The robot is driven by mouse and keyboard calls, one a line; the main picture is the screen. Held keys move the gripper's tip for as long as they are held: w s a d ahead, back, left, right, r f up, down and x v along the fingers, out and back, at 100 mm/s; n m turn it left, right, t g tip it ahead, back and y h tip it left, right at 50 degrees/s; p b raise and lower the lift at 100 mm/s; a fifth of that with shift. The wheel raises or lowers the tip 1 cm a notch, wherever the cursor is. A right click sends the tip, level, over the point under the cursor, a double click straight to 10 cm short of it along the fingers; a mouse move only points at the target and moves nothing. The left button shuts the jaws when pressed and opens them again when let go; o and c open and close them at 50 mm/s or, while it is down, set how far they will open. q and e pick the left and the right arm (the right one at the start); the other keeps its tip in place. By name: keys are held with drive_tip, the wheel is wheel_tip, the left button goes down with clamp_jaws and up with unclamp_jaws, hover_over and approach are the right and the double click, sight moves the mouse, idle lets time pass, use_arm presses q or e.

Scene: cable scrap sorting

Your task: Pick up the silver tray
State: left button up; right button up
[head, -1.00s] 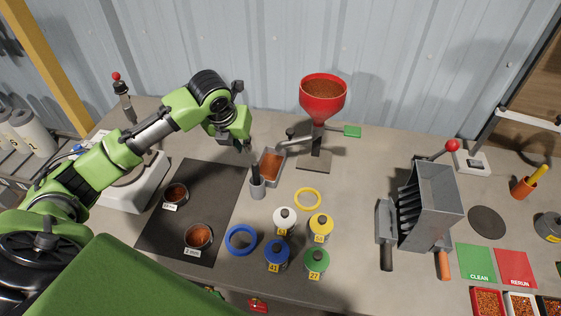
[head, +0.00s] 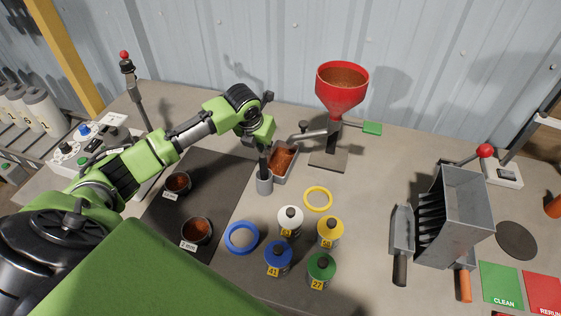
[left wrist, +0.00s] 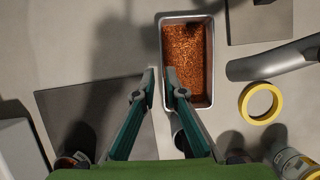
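The silver tray (head: 280,179) is a small rectangular metal tray holding copper-coloured granules. It lies on the bench below the spout of the red hopper, and its rim (left wrist: 187,16) shows in the left wrist view. My left gripper (head: 267,149) is at the tray's left side. In the left wrist view my left gripper (left wrist: 160,72) is open with a narrow gap. One finger is outside the tray's left wall and the other overlaps the inside. I cannot tell its height over the rim. My right gripper is not in view.
Two granule dishes sit on the dark mat (head: 220,190).

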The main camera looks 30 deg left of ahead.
sight(280, 161)
use_arm(q)
drive_tip(key=shift+w+f+p, duration=0.2)
drive_tip(key=shift+f+p, duration=0.1)
drive_tip(key=shift+f, duration=0.2)
drive_tip(key=p+x, duration=0.1)
drive_tip(key=x, duration=0.2)
drive_tip(key=shift+w+d+f, duration=0.1)
drive_tip(key=shift+d, duration=0.05)
drive_tip(key=shift+w+f, duration=0.25)
drive_tip(key=shift+f, duration=0.25)
clamp_jaws()
drive_tip(key=shift+r, duration=0.2)
